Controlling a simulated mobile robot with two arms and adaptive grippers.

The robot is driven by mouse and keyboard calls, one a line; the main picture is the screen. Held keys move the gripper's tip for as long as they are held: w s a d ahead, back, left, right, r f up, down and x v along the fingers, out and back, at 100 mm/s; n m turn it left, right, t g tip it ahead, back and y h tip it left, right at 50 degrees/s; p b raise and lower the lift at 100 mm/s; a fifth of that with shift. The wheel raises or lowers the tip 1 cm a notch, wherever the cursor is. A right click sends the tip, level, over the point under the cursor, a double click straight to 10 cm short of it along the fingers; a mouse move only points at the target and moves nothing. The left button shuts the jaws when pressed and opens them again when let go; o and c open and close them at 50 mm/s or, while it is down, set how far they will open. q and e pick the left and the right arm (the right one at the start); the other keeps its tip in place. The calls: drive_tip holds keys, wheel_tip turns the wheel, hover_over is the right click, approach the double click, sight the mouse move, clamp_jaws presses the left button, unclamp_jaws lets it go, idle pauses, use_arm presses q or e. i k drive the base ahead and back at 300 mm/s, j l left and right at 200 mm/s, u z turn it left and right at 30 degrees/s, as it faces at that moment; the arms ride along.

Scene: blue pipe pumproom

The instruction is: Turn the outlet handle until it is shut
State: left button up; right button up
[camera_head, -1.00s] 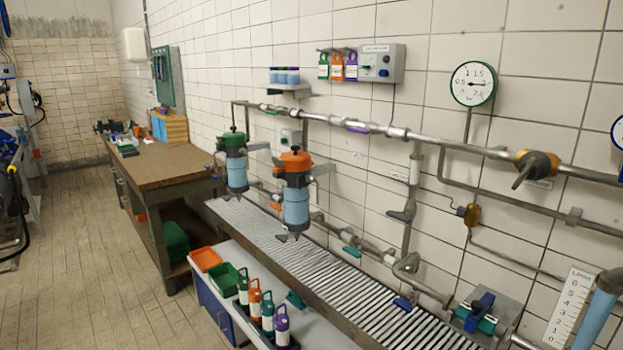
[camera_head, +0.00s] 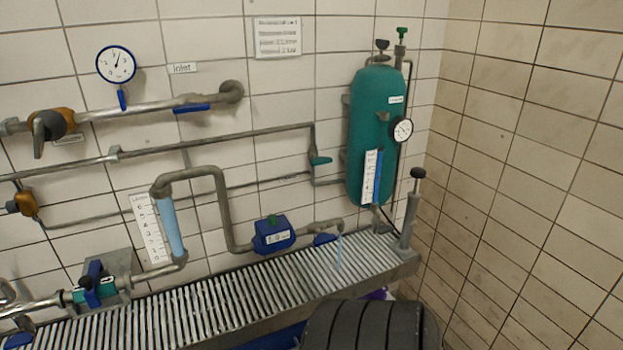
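In the head view, a small blue lever handle (camera_head: 325,239) sits low on the grey outlet pipe, right of the blue meter box (camera_head: 273,236). The handle looks roughly in line with the pipe, but it is small and its exact angle is hard to tell. A thin pale stream, seemingly water (camera_head: 340,255), falls from the pipe's end onto the slatted drain. Another blue lever (camera_head: 191,108) lies along the upper pipe under a sign reading "inlet". Neither of my grippers is in view.
A green tank (camera_head: 376,135) with a gauge stands at the right end, beside a hand pump (camera_head: 410,215). The slatted drain channel (camera_head: 240,295) runs along the wall. A dark ribbed round object (camera_head: 370,326) blocks the bottom middle. A tiled wall closes the right.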

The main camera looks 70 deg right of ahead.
sight(322, 239)
drive_tip(key=z, duration=2.4)
